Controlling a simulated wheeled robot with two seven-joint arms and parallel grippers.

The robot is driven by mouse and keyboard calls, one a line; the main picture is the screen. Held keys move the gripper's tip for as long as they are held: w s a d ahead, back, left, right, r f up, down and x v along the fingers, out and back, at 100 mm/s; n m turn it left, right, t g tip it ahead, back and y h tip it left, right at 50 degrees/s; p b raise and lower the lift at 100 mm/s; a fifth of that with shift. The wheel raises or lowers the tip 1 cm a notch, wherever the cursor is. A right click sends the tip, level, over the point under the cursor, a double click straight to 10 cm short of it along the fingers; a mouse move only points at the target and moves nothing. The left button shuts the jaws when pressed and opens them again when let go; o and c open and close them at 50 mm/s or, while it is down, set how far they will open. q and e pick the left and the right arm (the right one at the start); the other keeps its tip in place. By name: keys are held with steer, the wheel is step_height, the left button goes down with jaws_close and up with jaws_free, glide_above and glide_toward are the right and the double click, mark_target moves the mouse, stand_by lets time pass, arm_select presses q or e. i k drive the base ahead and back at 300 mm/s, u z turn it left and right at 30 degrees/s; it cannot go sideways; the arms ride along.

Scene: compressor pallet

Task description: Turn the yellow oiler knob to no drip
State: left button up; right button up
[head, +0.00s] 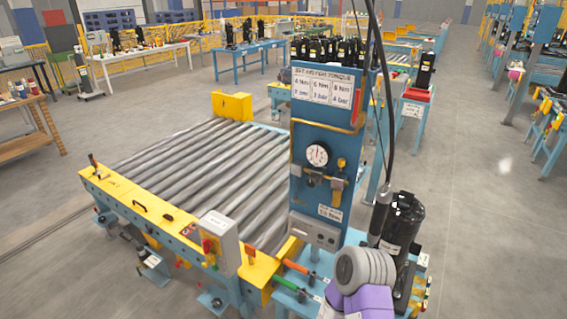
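A blue upright panel (310,205) stands at the end of the roller conveyor. It carries a round white gauge (317,154). Below and right of the gauge sits an air unit with a yellow-amber oiler body (336,188). A small yellow knob (341,163) tops the oiler. The knob is too small here to tell its setting. No gripper fingers show in the head view. A grey and purple rounded part at the lower right looks like an arm link, and nothing touches the knob.
The roller conveyor (190,170) lies left of the panel. A black compressor (402,225) stands right of it, beside a hanging black tool (380,215). Orange- and green-handled tools (296,267) lie at the panel's foot. The floor at right is clear.

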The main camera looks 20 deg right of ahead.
mark_target(341, 162)
steer(key=u, duration=0.15)
steer(key=i, duration=1.05)
steer(key=z, duration=1.55)
